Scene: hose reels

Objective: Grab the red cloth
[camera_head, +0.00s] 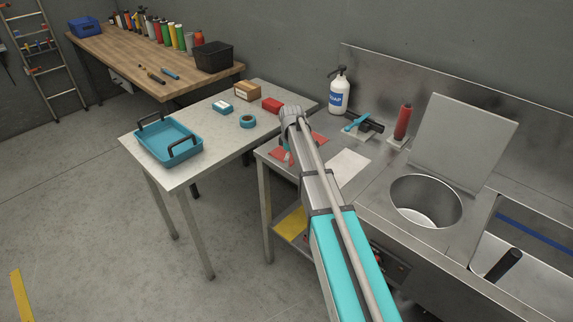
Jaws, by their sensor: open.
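The red cloth (279,154) lies flat on the steel counter near its left end. My arm crosses in front of it, so only a part to the left and a corner to the right of the arm show. My gripper (289,156) hangs below the wrist at the cloth, mostly hidden by my arm. It is open. I cannot tell whether its fingertips touch the cloth.
A white sheet (348,168), spray bottle (339,94), dark tool with a teal part (366,123) and red cylinder (403,122) stand or lie nearby. A round basin (426,201) is to the right.

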